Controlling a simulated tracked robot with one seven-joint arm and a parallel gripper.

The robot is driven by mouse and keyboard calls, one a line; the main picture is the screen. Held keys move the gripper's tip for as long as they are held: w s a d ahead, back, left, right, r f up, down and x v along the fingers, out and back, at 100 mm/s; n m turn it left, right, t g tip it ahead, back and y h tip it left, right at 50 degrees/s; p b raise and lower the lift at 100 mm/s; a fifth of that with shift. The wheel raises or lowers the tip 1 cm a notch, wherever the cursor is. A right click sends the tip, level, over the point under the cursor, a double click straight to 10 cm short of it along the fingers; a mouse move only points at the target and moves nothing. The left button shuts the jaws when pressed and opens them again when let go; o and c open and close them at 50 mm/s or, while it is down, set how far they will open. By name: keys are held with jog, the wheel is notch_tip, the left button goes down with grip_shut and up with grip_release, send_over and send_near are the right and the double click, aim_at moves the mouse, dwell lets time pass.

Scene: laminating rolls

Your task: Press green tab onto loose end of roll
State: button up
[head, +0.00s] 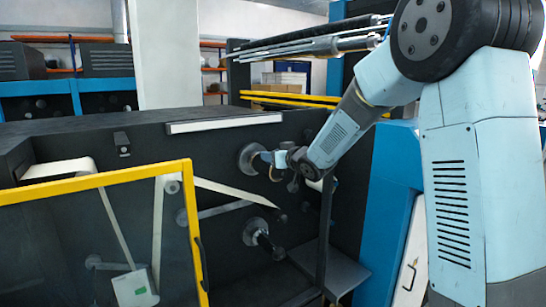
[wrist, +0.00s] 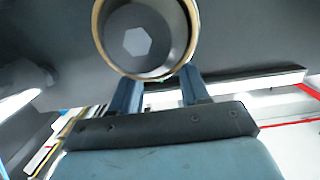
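In the wrist view a roll (wrist: 148,35) with a thin tan outer layer and a hexagonal core shows end-on at the top. My gripper (wrist: 160,84) has its two blue fingers spread apart just below the roll's lower edge. The fingertips overlap the roll's rim in the picture; I cannot tell whether they touch it. In the head view my gripper (head: 265,158) is at the dark panel, beside a round grey disc (head: 248,160).
A yellow-framed clear guard (head: 95,182) stands at the left front, with white web strips (head: 235,194) behind and beside it. A roller spindle (head: 262,240) sticks out below my gripper. A dark upright post (head: 326,230) and a blue cabinet (head: 385,190) stand to the right.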

jog(key=shift+o, duration=0.3)
jog(key=shift+d, duration=0.1)
jog(key=s+d+r+m+g+h, duration=0.1)
jog(key=s+d+m+h, duration=0.15)
jog(key=s+d, duration=0.5)
jog(key=s+d+r+m+h, duration=0.1)
jog(key=s+d+h, duration=0.3)
jog(key=s+d, duration=0.35)
jog(key=s+d+r+m+g+h, duration=0.1)
jog(key=s+d+r+m+h, duration=0.15)
jog(key=s+d, duration=0.5)
jog(key=s+f+g, duration=0.2)
jog(key=s+g, duration=0.1)
jog(key=s, duration=0.7)
jog(key=s+f+g, duration=0.2)
jog(key=s+f, duration=0.1)
jog(key=s, duration=0.8)
jog(key=shift+m+g, duration=0.4)
